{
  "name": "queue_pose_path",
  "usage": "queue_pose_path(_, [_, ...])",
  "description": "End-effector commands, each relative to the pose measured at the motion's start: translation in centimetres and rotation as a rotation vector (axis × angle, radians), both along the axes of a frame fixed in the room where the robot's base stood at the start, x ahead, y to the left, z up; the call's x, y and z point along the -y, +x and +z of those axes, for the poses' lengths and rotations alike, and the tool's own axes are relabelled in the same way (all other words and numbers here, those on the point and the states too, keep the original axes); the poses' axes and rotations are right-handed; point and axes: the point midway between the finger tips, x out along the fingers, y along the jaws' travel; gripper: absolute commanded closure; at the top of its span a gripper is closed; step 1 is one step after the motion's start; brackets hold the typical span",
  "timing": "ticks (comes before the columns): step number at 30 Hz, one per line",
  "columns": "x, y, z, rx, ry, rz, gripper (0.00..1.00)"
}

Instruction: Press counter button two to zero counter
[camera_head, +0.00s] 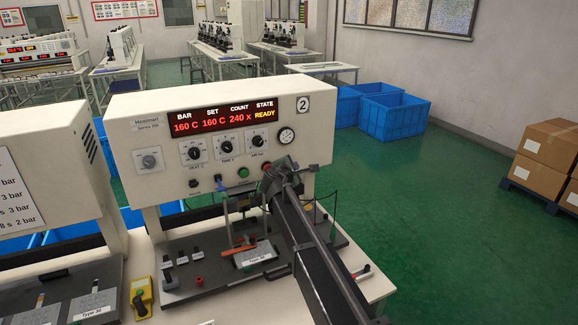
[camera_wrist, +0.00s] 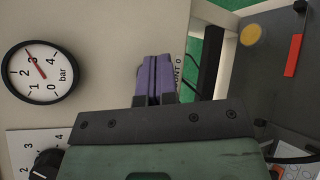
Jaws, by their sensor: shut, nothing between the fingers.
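Machine two (camera_head: 320,140) is a cream cabinet marked 2. Its red display (camera_head: 223,118) reads 160 C, 160 C, 240 x and READY. My gripper (camera_head: 276,178) is in front of the lower right of its panel in the head view, with my arm covering part of the panel. In the wrist view my gripper's purple fingers (camera_wrist: 157,72) are together and empty, close to the panel. A partly covered label ending in "NT 0" (camera_wrist: 178,77) is beside them. I cannot see the counter button; the fingers may hide it. I cannot tell whether they touch the panel.
A pressure gauge (camera_wrist: 40,72) and a black knob (camera_wrist: 46,163) are near the gripper. A green button (camera_head: 243,172) is left of it. Another machine (camera_head: 40,150) stands left.

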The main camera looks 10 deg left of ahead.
Motion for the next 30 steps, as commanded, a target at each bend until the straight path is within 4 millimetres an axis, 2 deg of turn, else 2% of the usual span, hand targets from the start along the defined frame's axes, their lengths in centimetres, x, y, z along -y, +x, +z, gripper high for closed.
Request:
queue_pose_path(22, [-0.34, 0.53, 0.0, 0.0, 0.0, 0.0, 1.0])
queue_pose_path(30, [0.21, -0.42, -0.02, 0.0, 0.0, 0.0, 1.0])
